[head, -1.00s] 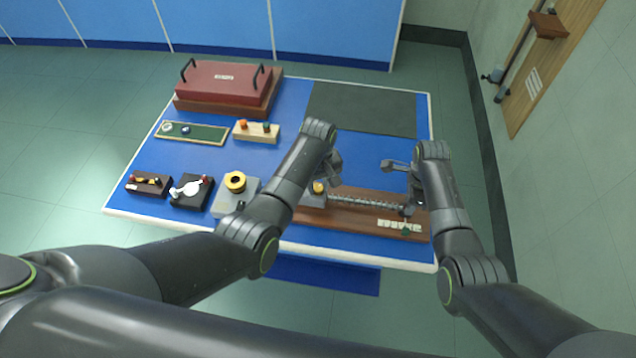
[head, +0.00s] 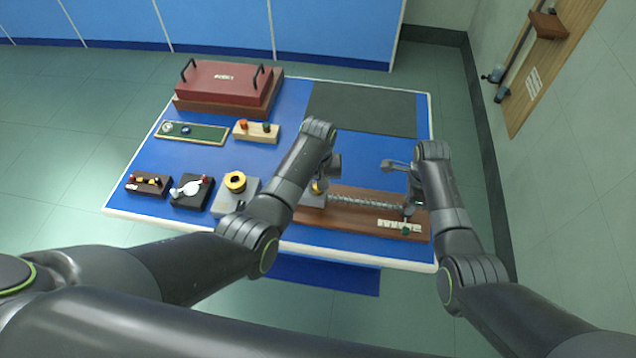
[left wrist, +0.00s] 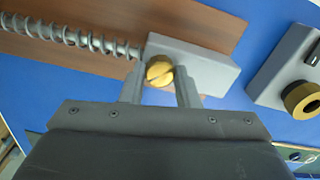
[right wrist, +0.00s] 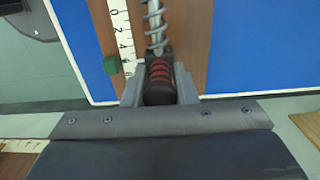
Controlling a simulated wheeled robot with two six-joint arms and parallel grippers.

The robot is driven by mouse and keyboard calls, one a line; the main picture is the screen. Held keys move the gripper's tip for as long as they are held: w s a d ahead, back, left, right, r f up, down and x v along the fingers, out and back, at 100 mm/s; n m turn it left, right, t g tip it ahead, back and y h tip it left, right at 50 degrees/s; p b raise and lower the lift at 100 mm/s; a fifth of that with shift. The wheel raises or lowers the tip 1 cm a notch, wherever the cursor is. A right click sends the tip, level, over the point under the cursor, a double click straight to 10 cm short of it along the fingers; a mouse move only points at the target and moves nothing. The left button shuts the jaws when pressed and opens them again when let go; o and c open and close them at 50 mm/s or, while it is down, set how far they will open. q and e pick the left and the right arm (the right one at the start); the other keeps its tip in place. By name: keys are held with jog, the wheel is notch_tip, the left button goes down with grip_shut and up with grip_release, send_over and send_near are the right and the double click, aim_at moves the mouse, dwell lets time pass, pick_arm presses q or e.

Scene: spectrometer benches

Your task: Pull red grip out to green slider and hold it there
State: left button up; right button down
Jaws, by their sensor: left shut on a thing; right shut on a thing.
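The red grip (right wrist: 159,76), black with red bands, sits at the end of a coiled spring (head: 365,201). My right gripper (right wrist: 160,88) is shut on it, with a finger on each side. The green slider (right wrist: 112,64) is on the white number scale (right wrist: 121,30) beside the grip, roughly level with its spring end; it also shows in the head view (head: 406,231). My left gripper (left wrist: 159,78) is shut on the yellow knob (left wrist: 160,70) of the grey block (left wrist: 205,64) at the spring's other end. In the head view my arms partly hide both grips.
The spring lies along a brown board (head: 350,219) on the blue table (head: 190,154). Left of it stand a grey block with a yellow ring (head: 235,182) and two small dark devices. A red lidded box (head: 222,84) and a dark mat (head: 362,108) are at the back.

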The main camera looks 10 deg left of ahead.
pick_arm(q)
jog(key=o, duration=1)
jog(key=shift+a, duration=0.1)
jog(key=shift+c, duration=0.2)
jog(key=shift+r, duration=0.1)
notch_tip(320, 180, up, 12)
